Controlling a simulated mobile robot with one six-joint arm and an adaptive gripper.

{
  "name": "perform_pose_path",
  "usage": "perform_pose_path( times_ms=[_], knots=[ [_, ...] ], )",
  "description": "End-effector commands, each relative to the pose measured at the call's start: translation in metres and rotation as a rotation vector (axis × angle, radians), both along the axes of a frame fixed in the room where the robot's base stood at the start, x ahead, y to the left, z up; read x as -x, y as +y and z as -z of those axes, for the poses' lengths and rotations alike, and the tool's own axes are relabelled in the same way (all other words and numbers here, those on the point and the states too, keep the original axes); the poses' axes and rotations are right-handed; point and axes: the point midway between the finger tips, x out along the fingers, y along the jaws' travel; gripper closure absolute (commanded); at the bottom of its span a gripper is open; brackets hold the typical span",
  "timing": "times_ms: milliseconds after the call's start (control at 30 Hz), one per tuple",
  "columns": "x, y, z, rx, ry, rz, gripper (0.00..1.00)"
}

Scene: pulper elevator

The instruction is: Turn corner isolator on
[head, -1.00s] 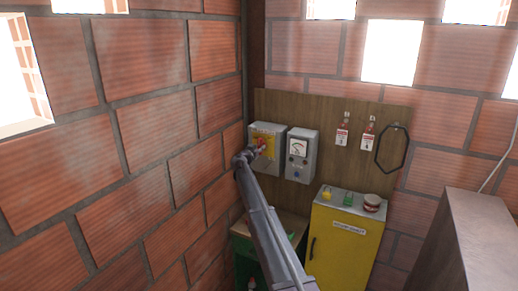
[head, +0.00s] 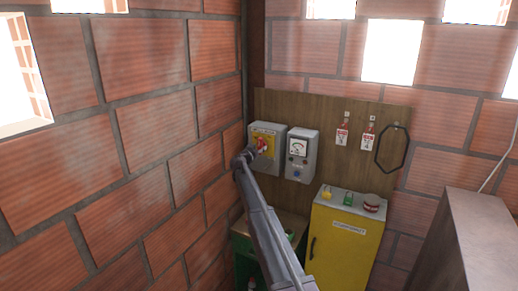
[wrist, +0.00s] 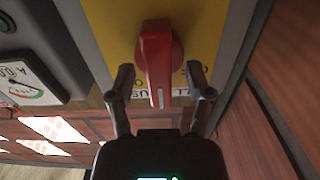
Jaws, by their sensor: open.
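The corner isolator is a grey box (head: 280,131) with a yellow plate and a red rotary handle (head: 262,142), mounted on a wooden board in the corner. In the wrist view the red handle (wrist: 158,52) stands on the yellow plate (wrist: 108,22), its long grip with a pale line pointing toward the bottom of the picture. My gripper (wrist: 160,76) is open, with one finger on each side of the handle's lower end. Gaps show between the fingers and the handle. Lettering on the plate is partly hidden behind the handle and fingers.
A grey meter box (head: 301,160) hangs just right of the isolator. Red-and-white tags (head: 343,132) and a dark ring (head: 378,152) hang farther right. A yellow cabinet (head: 342,245) stands below. The brick wall (head: 170,150) is close on the left.

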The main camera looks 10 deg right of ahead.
Motion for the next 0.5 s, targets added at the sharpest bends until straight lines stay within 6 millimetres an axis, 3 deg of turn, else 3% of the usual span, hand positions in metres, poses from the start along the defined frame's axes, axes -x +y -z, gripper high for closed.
perform_pose_path(
  times_ms=[500],
  knots=[
    [0.059, 0.041, 0.0, 0.0, 0.0, -0.001, 0.34]
  ],
)
